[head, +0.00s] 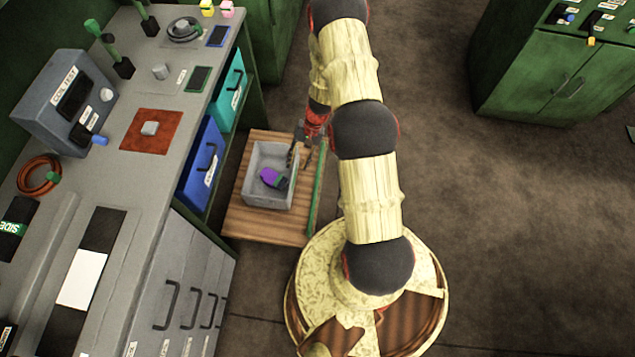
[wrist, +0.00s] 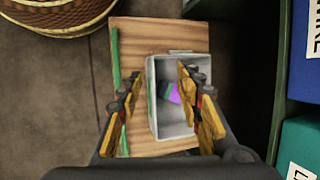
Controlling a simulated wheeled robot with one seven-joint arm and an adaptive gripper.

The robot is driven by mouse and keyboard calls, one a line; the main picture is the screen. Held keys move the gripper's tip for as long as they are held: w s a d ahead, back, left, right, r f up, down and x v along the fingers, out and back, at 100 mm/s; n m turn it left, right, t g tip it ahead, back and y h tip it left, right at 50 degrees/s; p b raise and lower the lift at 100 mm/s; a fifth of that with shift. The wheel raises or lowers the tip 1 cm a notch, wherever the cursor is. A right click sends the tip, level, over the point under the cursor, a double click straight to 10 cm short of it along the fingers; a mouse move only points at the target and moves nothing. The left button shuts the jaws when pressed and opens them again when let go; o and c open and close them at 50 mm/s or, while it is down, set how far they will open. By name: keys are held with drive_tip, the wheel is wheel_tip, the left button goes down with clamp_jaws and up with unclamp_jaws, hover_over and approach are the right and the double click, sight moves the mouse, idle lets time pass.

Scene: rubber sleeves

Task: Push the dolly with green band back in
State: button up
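The dolly (head: 275,228) is a low wooden board on the floor, standing out from the left bench. A green band (head: 317,190) runs along its right edge in the head view and its left edge in the wrist view (wrist: 115,60). A grey bin (head: 250,165) sits on the dolly, with a purple and green item (head: 269,178) inside. My gripper (head: 302,155) is over the dolly near the bin's band-side wall. In the wrist view its fingers (wrist: 160,75) are spread apart with nothing held between them. Whether they touch the bin or dolly cannot be told.
The bench (head: 140,195) has open shelving holding a blue bin (head: 203,165) and a teal bin (head: 230,92), to the left of the dolly. My round base stands close to the dolly's front right. Open floor (head: 510,220) lies to the right; a green cabinet (head: 545,80) stands beyond.

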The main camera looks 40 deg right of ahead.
drive_tip(key=m+t+h, duration=0.1)
drive_tip(key=m, duration=0.1)
hover_over(317, 182)
drive_tip(key=s+a, duration=0.3)
drive_tip(key=a, duration=0.2)
wheel_tip(317, 182, down, 22)
drive_tip(key=shift+t+h, duration=0.3)
drive_tip(key=shift+h, duration=0.3)
drive_tip(key=d+f, duration=0.2)
drive_tip(key=f, duration=0.1)
drive_tip(key=shift+w+d, duration=0.2)
drive_tip(key=shift+d, duration=0.1)
drive_tip(key=shift+n+h, duration=0.7)
drive_tip(key=shift+n, duration=0.1)
drive_tip(key=f+b, duration=0.1)
drive_tip(key=f, duration=0.2)
drive_tip(key=w+d+f+b, duration=0.1)
drive_tip(key=f+b, duration=0.1)
drive_tip(key=f, duration=0.1)
drive_tip(key=w+d+f+b, duration=0.1)
drive_tip(key=f, duration=0.2)
drive_tip(key=shift+w+d, duration=0.15)
drive_tip(key=shift+d, duration=0.05)
drive_tip(key=c, duration=0.3)
clamp_jaws()
